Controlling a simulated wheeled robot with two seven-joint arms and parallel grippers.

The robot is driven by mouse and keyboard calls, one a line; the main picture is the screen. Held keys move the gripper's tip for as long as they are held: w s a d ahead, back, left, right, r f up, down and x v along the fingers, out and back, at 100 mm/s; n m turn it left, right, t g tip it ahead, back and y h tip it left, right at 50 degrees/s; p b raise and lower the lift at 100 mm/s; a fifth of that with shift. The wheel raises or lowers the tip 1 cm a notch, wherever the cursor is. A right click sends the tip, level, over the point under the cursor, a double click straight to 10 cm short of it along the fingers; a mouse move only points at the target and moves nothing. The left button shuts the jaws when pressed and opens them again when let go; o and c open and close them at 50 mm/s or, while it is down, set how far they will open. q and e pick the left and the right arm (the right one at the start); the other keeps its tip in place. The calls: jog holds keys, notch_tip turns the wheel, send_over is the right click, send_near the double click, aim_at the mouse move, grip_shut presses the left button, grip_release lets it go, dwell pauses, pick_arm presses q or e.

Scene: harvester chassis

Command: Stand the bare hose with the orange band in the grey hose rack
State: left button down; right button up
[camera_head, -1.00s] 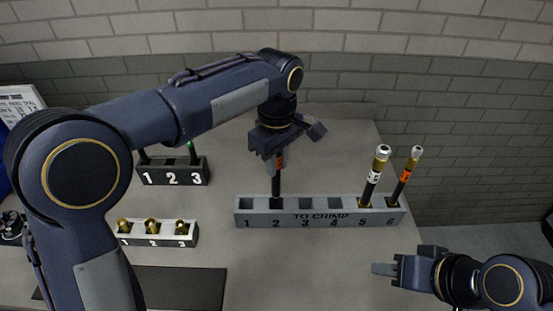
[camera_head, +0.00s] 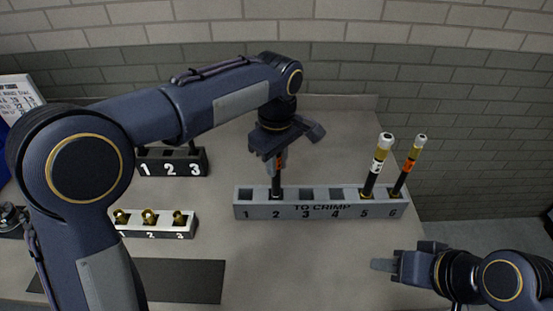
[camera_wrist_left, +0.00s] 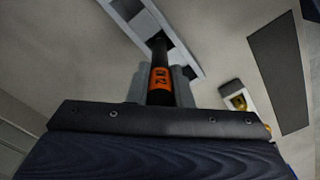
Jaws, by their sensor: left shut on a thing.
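The bare black hose with the orange band (camera_head: 276,182) stands upright at slot 2 of the grey hose rack (camera_head: 320,211), marked TO CRIMP. My left gripper (camera_head: 275,160) is shut on the hose near its top, above the rack. How deep the end sits in the slot is hidden. My right gripper (camera_head: 384,265) is empty in front of the rack's right end; its finger gap does not show clearly.
Two hoses with brass and white ends (camera_head: 377,165) (camera_head: 407,165) stand in slots 5 and 6. A black rack (camera_head: 180,170) and a white rack with brass fittings (camera_head: 160,234) are at left. A dark mat (camera_head: 180,281) lies in front. Slots 1, 3 and 4 are empty.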

pick_arm(q)
notch_tip(320, 180, down, 3)
jog(key=shift+r+b, duration=0.1)
jog(key=shift+b, duration=0.7)
jog(key=c, duration=1.2)
grip_release()
jog(key=shift+c, duration=0.2)
notch_tip(320, 180, up, 8)
jog(key=shift+f, duration=0.2)
jog(key=shift+r, duration=0.1)
